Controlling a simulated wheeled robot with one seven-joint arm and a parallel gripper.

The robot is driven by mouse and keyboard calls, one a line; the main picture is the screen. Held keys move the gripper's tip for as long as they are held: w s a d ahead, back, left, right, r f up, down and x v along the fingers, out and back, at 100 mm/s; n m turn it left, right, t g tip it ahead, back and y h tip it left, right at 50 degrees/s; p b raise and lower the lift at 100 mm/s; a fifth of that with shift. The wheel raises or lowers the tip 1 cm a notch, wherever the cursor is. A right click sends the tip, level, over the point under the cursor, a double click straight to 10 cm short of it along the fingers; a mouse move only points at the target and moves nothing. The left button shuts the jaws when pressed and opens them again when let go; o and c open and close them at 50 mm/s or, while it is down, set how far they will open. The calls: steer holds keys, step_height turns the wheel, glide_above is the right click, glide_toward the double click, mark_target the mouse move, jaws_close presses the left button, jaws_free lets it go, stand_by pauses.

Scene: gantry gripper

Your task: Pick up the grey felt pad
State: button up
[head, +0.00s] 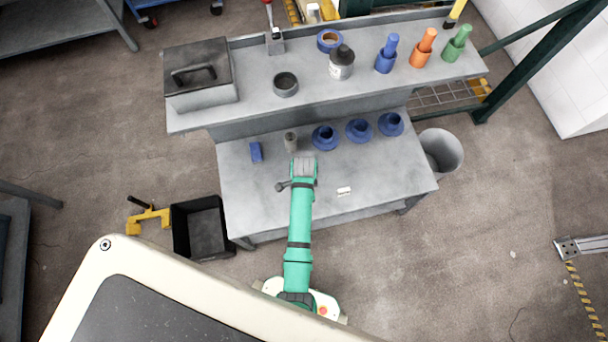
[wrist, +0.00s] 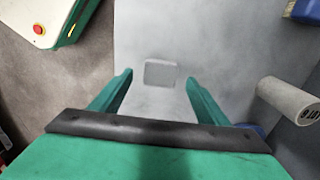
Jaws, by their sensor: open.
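The grey felt pad (wrist: 161,74) lies flat on the grey bench top, a rounded square barely darker than the surface. In the wrist view it shows between the tips of my gripper (wrist: 158,77). The two green fingers are wide apart with nothing between them, and I cannot tell how far above the pad they are. In the head view my arm's end (head: 304,168) is over the bench top. The fingers and the pad cannot be made out there.
A grey cylinder (head: 291,142) stands close to my gripper, also in the wrist view (wrist: 288,100). A blue block (head: 256,152), blue cups (head: 325,138) and a small white piece (head: 344,191) are on the bench (head: 400,180). A raised shelf (head: 300,98) runs behind.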

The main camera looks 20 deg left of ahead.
steer(key=shift+f, duration=1.1)
steer(key=c, duration=1.1)
steer(key=shift+r, duration=0.15)
steer(key=shift+r, duration=0.6)
steer(key=s+r, duration=0.7)
steer(key=s, duration=0.2)
steer(key=s+r, duration=0.4)
steer(key=s, duration=0.1)
steer(key=shift+a+r, duration=0.15)
steer(key=shift+r, duration=0.15)
